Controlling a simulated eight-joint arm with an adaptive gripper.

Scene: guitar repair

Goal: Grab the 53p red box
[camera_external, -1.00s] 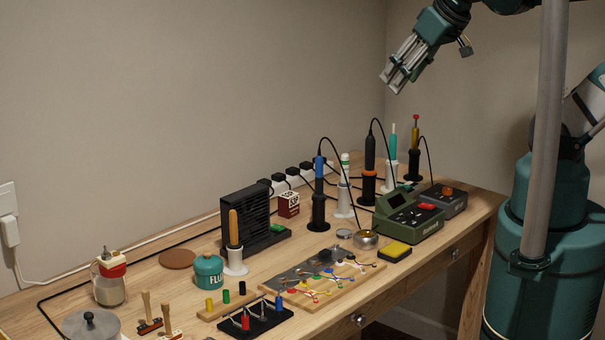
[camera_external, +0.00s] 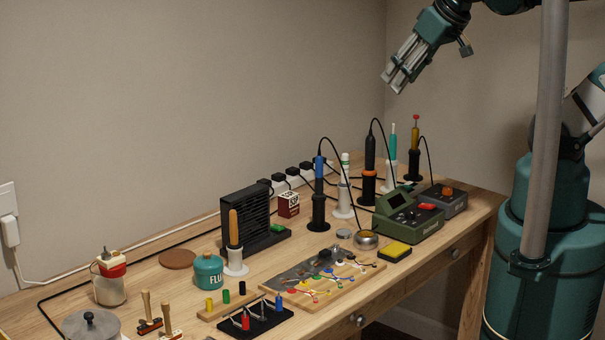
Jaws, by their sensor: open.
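The red box (camera_external: 288,204) is small, with white markings too small to read surely. It stands on the wooden bench toward the back, between the black slatted unit (camera_external: 250,218) on its left and the black-handled iron with a blue top (camera_external: 319,190) on its right. My gripper (camera_external: 392,80) is open and empty. It hangs high above the bench at the upper right, well away from the box, with its fingers pointing down and left.
A power strip with black plugs (camera_external: 292,176) runs behind the box. Several upright irons in stands and a green soldering station (camera_external: 408,215) fill the right side. A board with coloured parts (camera_external: 322,280) lies in front. Cables cross the bench (camera_external: 150,325).

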